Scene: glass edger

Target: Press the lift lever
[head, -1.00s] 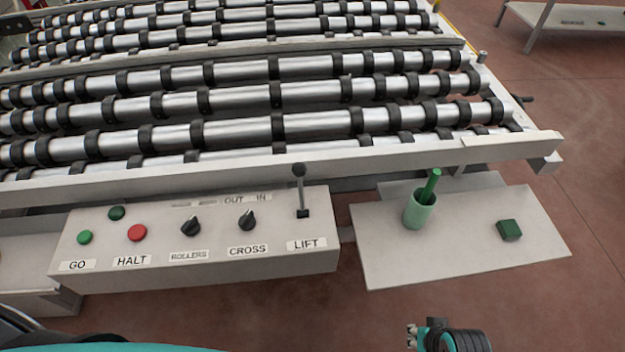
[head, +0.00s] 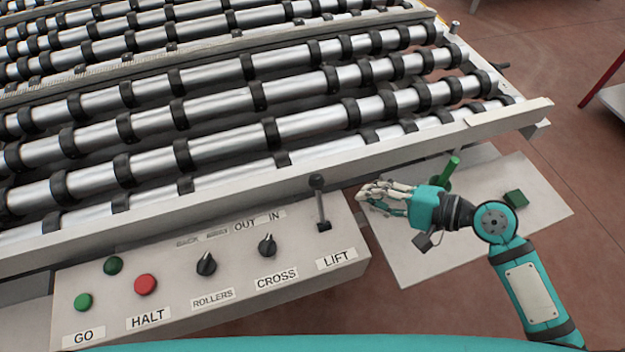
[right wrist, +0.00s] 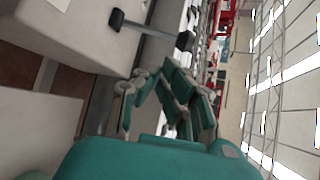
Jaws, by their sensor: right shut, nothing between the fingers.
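The lift lever (head: 320,203) stands upright with a dark round knob at the right end of the control box (head: 200,322), above the LIFT label (head: 337,260). In the right wrist view the lever (right wrist: 130,22) shows at the upper left, ahead of the fingers. My right gripper (head: 368,193) is just right of the lever, over the left part of the side shelf. Its fingers are shut and empty, pointing left toward the lever, with a gap between. It also shows in the right wrist view (right wrist: 140,80). My left gripper is not in view.
The box also carries a green button (head: 83,302), a red HALT button (head: 145,284) and two dark knobs, ROLLERS (head: 206,263) and CROSS (head: 267,244). The roller bed's rail (head: 250,187) runs behind. My right arm partly hides the green cup; a green block (head: 516,198) lies on the shelf (head: 420,270).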

